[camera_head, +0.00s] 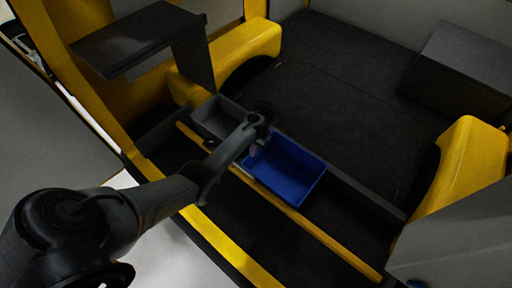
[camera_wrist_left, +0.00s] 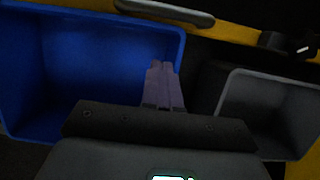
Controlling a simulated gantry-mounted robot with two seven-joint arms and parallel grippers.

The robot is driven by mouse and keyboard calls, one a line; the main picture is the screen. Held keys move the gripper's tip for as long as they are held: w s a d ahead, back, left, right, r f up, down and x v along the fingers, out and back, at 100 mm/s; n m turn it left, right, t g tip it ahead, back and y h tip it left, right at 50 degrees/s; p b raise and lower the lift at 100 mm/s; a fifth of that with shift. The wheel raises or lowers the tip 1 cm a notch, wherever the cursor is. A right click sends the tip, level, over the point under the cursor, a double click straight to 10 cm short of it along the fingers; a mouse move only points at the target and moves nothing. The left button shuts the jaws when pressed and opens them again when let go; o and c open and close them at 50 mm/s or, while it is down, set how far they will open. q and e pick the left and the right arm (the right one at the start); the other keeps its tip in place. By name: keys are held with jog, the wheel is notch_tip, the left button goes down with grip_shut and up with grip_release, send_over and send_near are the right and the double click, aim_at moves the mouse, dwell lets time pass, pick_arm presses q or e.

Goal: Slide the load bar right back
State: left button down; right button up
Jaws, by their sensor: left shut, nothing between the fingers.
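The load bar (camera_head: 315,229) is a long yellow bar running across the van floor, on the near side of the bins. Its yellow also shows at the top of the left wrist view (camera_wrist_left: 236,31), partly covered by a rounded grey piece (camera_wrist_left: 168,12). My left gripper (camera_head: 254,150) is low, between the blue bin and the grey bin, beyond the bar in the head view. Its fingers (camera_wrist_left: 163,85) are shut with nothing between them, and they appear apart from the bar. My left forearm crosses over part of the bar and hides it. My right gripper is not in view.
A blue bin (camera_head: 307,186) and a grey bin (camera_head: 207,121) stand close on either side of the gripper. Yellow wheel arches (camera_head: 468,175) flank the dark floor. A dark shelf (camera_head: 135,40) overhangs at left, and a dark box (camera_head: 460,70) is at the back right. The floor behind the bins is clear.

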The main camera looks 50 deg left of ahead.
pick_arm(q)
jog(key=s+f, duration=0.1)
jog(key=s+p, duration=0.1)
jog(key=s, duration=0.1)
jog(key=s+f+p, duration=0.1)
jog(key=shift+s+d+f, duration=0.25)
jog(key=shift+d+f, duration=0.1)
jog(key=shift+d, duration=0.05)
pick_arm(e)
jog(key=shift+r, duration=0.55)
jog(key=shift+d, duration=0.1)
